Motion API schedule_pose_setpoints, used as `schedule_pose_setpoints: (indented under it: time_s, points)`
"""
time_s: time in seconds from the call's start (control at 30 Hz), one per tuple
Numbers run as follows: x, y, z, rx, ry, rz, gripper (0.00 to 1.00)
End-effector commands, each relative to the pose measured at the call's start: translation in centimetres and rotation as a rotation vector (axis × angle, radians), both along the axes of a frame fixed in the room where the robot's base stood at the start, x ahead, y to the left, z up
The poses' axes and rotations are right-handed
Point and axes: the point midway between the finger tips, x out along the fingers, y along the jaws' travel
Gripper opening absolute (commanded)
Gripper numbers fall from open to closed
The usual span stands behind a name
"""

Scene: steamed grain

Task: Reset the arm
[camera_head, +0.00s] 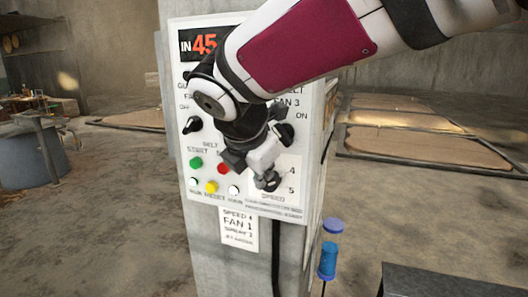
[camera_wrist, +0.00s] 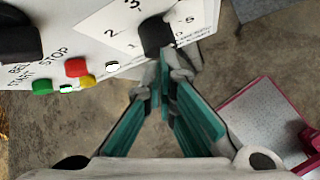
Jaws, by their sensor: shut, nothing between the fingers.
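My gripper (camera_head: 262,163) is shut and empty in front of the white control panel (camera_head: 233,203), at its lower right. In the wrist view my gripper (camera_wrist: 166,68) has its teal-padded fingers together, tips just below the black speed knob (camera_wrist: 157,33). Whether the tips touch the knob I cannot tell. The knob sits on a dial numbered to 5. My white and dark red arm comes in from the upper right and covers much of the panel's upper part, including part of the display (camera_head: 203,44) reading "IN 45".
The panel has a green button (camera_head: 196,163), a red button (camera_head: 223,168), a yellow button (camera_head: 211,187) and a left knob (camera_head: 192,125). A paper note (camera_head: 239,229) hangs below it on the pillar. A blue timer-like object (camera_head: 329,250) stands right.

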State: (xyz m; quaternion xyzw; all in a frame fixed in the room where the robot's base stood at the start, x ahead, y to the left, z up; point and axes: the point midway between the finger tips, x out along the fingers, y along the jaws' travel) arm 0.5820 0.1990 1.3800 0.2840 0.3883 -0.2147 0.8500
Motion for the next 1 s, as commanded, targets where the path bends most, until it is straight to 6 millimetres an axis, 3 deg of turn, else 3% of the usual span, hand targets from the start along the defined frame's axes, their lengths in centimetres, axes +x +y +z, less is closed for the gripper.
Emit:
schedule_pose_setpoints:
  time_s: [0.03, 0.2, 0.4, 0.6, 0.8, 1.0]
  points:
    - [-1.3, -3.2, 0.5, 0.098, -0.003, -0.146, 0.00]
    - [-6.6, -11.2, 0.3, 0.441, -0.016, -0.653, 0.00]
    - [-13.6, -17.1, -1.0, 0.836, -0.052, -1.234, 0.00]
    - [-18.7, -19.3, -2.7, 1.134, -0.082, -1.660, 0.00]
    - [-22.2, -20.0, -4.4, 1.373, -0.102, -1.989, 0.00]
    - [-19.0, -19.9, -7.1, 1.372, -0.098, -1.996, 0.00]
